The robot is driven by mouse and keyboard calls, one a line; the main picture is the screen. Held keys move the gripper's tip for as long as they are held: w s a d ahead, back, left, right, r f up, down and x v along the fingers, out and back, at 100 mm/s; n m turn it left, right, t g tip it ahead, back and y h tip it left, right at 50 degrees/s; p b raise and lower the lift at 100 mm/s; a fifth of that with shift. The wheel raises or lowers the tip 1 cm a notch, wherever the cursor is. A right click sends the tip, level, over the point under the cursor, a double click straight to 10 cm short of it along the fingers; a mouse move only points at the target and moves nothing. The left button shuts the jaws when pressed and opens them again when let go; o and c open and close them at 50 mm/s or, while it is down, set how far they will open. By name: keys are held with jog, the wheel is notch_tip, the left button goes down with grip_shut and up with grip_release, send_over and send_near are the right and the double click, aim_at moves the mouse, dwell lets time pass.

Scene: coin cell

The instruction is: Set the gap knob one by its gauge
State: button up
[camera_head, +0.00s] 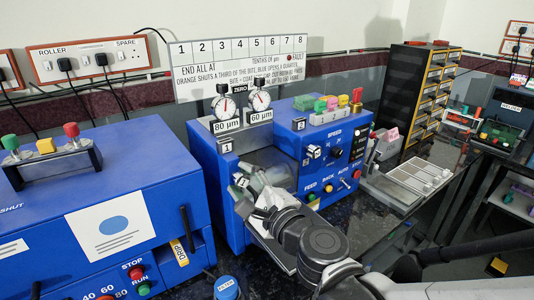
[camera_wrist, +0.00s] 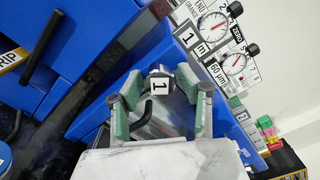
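Knob one (camera_wrist: 160,86) is a small piece with a white face marked "1" in the wrist view. My gripper (camera_wrist: 160,95) is open, its green-padded fingers on either side of the knob with some space visible between; contact cannot be told. In the head view my gripper (camera_head: 255,188) is at the front of the blue machine (camera_head: 208,165), below the panel label "1" (camera_head: 226,146). The left gauge (camera_head: 223,107) stands on top over an "80 µm" plate; the right gauge (camera_head: 259,100) is over a "60 µm" plate. Both also show in the wrist view.
Knob two (camera_head: 313,152) is on the machine's right part, near the speed dial (camera_head: 337,152) and buttons. A large blue cabinet (camera_head: 90,185) stands close on the left. A white sign (camera_head: 240,65) is behind the gauges. A pale tray (camera_head: 415,178) lies to the right.

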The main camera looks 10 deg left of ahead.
jog(key=shift+o, duration=1)
jog(key=v, duration=1.2)
jog(key=s+d+f+n+g+h, duration=0.2)
jog(key=d+n+h, duration=0.3)
jog(key=d+n, duration=0.3)
jog(key=s+d+f+n+g+h, duration=0.2)
jog(key=d+f+n+g+h, duration=0.2)
jog(key=d+n, duration=0.4)
jog(key=d+f+h, duration=0.1)
jog(key=d+h, duration=0.1)
jog(key=d, duration=0.4)
jog(key=shift+d+f+g+h, duration=0.25)
jog(key=shift+d+g+h, duration=0.05)
jog(key=shift+g, duration=0.1)
